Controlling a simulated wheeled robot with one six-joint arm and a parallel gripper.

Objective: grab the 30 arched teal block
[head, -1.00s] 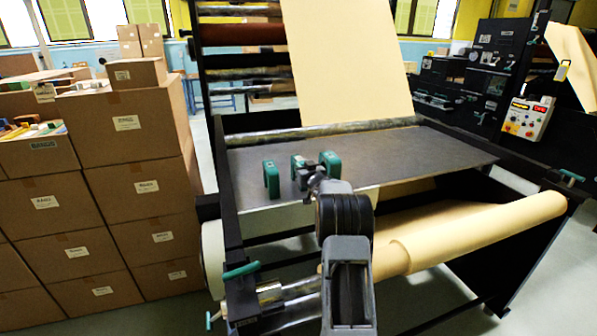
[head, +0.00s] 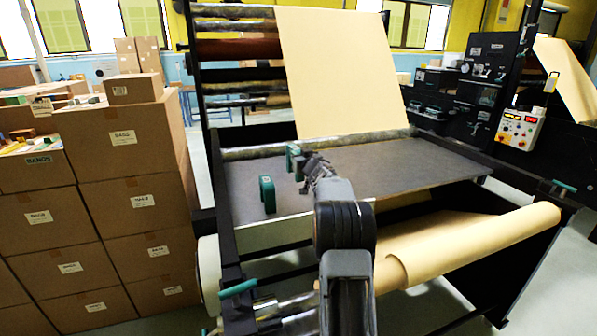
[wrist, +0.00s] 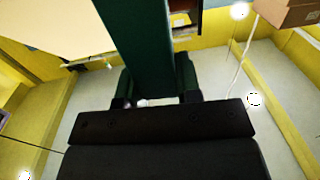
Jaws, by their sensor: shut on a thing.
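My gripper (head: 297,167) is shut on an arched teal block (head: 293,158) and holds it above the grey tabletop of the roll machine. The block looks dark green in the wrist view (wrist: 138,40), where it rises from the jaws and fills the upper middle. A second arched teal block (head: 267,193) stands upright on the tabletop near its front left edge, apart from my gripper. A third teal block, seen earlier to the right, does not show now; my arm covers that part. I cannot read a number on any block.
The grey tabletop (head: 400,165) is clear to the right. A kraft roll (head: 480,240) lies below its front edge, and a paper sheet (head: 335,70) rises behind. Stacked cartons (head: 125,150) stand at the left. A control box (head: 520,128) is at the right.

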